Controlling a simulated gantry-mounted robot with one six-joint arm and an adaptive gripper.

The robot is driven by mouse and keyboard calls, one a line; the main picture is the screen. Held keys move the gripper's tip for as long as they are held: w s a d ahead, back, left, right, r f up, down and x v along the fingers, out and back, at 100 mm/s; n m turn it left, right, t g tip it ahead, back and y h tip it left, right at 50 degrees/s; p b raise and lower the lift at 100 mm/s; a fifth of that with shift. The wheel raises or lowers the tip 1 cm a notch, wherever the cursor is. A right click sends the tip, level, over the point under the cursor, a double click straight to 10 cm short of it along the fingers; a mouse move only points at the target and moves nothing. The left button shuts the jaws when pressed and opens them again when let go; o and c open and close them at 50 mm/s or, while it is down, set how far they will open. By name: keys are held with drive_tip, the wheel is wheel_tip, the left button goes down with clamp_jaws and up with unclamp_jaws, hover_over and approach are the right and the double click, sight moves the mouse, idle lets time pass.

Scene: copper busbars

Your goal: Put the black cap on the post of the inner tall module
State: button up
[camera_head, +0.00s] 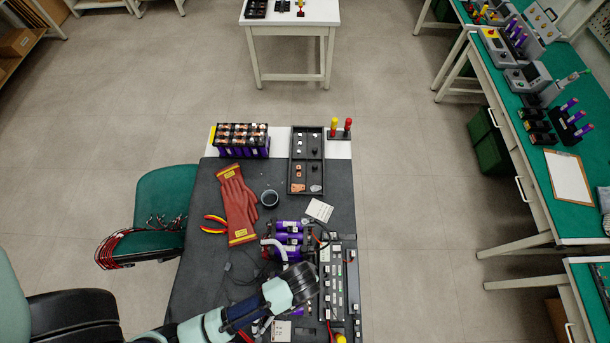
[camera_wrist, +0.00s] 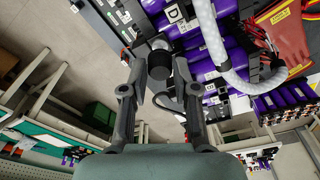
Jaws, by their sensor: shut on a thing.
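My gripper (camera_wrist: 160,72) is at the top middle of the wrist view, with its fingers closed on a short dark cylinder, the black cap (camera_wrist: 159,64). In the head view my gripper (camera_head: 302,280) is over the front part of the dark table, and the cap cannot be made out there. Purple modules (camera_head: 290,238) lie just beyond it. In the wrist view purple modules (camera_wrist: 207,70) stand right beside the cap, one with a white "D" label (camera_wrist: 175,14). The fingers hide part of this area, and I cannot make out the post or whether the cap touches it.
A long strip with white blocks (camera_head: 325,280) runs along the right of the modules. A white hose (camera_wrist: 212,35) crosses the modules close to my gripper. Red gloves (camera_head: 237,205), a black cup (camera_head: 269,198) and a black tray (camera_head: 307,145) lie farther back.

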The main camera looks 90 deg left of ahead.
drive_tip(key=shift+f+b, duration=0.3)
drive_tip(key=shift+f, duration=0.7)
drive_tip(key=shift+f, duration=0.2)
drive_tip(key=o, duration=1)
drive_tip(key=shift+r, duration=0.1)
drive_tip(key=shift+r+p, duration=0.6)
drive_tip(key=shift+r, duration=2.35)
